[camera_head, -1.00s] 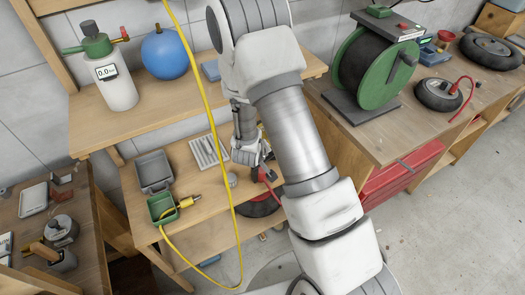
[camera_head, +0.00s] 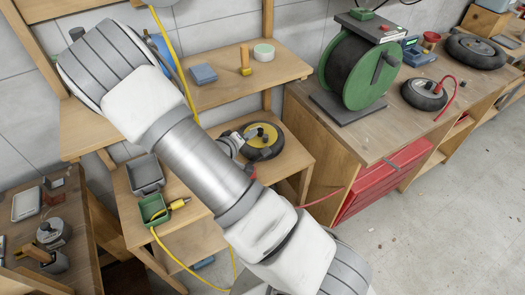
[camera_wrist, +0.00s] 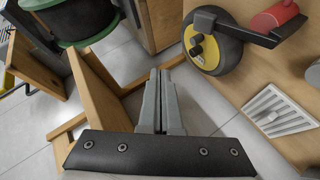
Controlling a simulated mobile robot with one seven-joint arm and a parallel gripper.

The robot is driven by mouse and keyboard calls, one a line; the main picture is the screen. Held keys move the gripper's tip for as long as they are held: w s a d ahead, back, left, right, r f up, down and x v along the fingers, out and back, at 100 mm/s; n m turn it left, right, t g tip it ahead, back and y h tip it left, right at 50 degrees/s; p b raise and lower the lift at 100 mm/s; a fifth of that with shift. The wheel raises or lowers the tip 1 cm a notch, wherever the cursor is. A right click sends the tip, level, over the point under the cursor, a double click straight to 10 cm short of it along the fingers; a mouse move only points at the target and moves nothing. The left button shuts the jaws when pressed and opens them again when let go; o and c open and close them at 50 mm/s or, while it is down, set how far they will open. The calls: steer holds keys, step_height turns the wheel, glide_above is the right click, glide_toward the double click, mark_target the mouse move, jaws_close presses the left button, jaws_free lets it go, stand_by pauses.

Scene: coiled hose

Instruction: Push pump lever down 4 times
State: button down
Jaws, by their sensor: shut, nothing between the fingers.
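A round black-rimmed piece with a yellow face (camera_head: 262,141) sits on the lower wooden shelf at centre in the head view. In the wrist view the same round piece (camera_wrist: 204,48) stands at upper right, with a black bar (camera_wrist: 251,34) running from it to a red cylinder (camera_wrist: 275,17). The bar looks like a lever, but I cannot confirm it is the pump lever. My gripper (camera_wrist: 160,74) is shut and empty, apart from the round piece and to its left in the wrist view.
A green hose reel (camera_head: 355,62) stands on the right bench, beside a small wheel with a red hose (camera_head: 424,94). A yellow hose (camera_head: 178,60) hangs past the shelves. A slotted grey plate (camera_wrist: 277,112) lies near the round piece. Open floor lies at right.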

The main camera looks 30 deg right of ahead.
steer(key=b, duration=0.8)
glide_above(265, 154)
steer(key=a, duration=0.3)
step_height(265, 154, down, 6)
steer(key=shift+d+f+b, duration=0.3)
steer(key=shift+d+f, duration=0.05)
steer(key=shift+f, duration=0.2)
steer(key=shift+d+f+b, duration=0.25)
steer(key=shift+d+f, duration=0.05)
steer(key=shift+f, duration=0.2)
steer(key=shift+f, duration=0.15)
stand_by(0.5)
steer(key=shift+d+f, duration=0.15)
steer(key=shift+f, duration=0.1)
